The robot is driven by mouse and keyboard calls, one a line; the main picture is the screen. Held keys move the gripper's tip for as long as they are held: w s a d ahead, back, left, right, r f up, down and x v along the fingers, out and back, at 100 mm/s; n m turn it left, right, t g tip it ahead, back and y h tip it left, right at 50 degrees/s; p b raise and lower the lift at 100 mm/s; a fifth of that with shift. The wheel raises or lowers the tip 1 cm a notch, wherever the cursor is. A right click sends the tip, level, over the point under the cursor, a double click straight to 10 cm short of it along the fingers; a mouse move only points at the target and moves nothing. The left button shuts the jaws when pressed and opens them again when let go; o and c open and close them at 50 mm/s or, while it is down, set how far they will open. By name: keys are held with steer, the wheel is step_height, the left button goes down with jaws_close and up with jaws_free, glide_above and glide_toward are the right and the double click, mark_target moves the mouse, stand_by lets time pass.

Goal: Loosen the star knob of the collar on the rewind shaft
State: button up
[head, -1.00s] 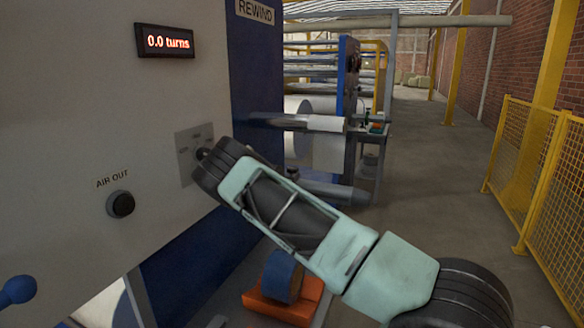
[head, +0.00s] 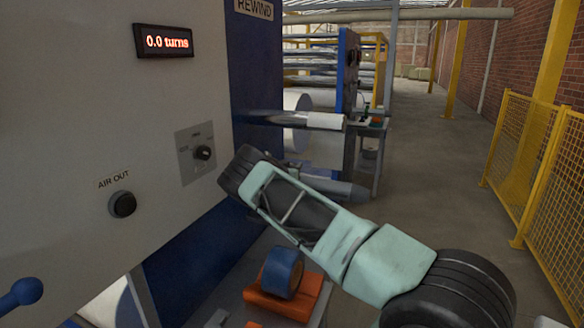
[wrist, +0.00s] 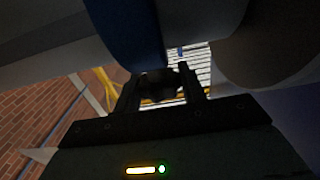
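In the wrist view my gripper (wrist: 159,80) has its two black fingers apart. A dark rounded thing (wrist: 160,86) lies between them; it may be the star knob, but it is too dark to make out lobes. I cannot tell whether the fingers touch it. In the head view my arm hides the gripper and whatever is in front of it. Under the REWIND sign (head: 254,9), a horizontal shaft (head: 285,118) with a white end sticks out past the blue panel edge; I cannot tell whether it is the rewind shaft. No collar shows clearly.
A display (head: 166,41) reads 0.0 turns. A black selector knob (head: 203,153) and an AIR OUT button (head: 122,204) are on the grey panel. A blue ring (head: 283,273) sits on an orange holder (head: 262,302) below my arm. A yellow fence (head: 548,175) stands right of the clear floor.

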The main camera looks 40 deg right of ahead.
steer(key=shift+f+n+t+b, duration=0.1)
steer(key=shift+n+t+b, duration=0.3)
steer(key=shift+t+b, duration=0.1)
steer(key=n+t+y+b, duration=0.2)
steer(key=shift+s+f+t, duration=0.1)
steer(key=shift+t, duration=0.3)
steer(key=n+t+y+b, duration=0.2)
steer(key=n+t+y, duration=0.2)
steer(key=shift+d+y+b, duration=0.15)
steer(key=shift+y+b, duration=0.15)
steer(key=n+t+y, duration=0.1)
steer(key=y, duration=0.1)
steer(key=n+t+y+b, duration=0.1)
steer(key=n+y, duration=0.1)
steer(key=y, duration=0.1)
steer(key=shift+t, duration=0.4)
steer(key=shift+r+n+t+y+b, duration=0.15)
steer(key=shift+n+y+b, duration=0.1)
steer(key=shift+n+y, duration=0.95)
steer(key=shift+r+n+t+y+b, duration=0.2)
steer(key=shift+n+y, duration=0.6)
steer(key=shift+y, duration=0.7)
steer(key=shift+f, duration=0.1)
steer(key=o, duration=1)
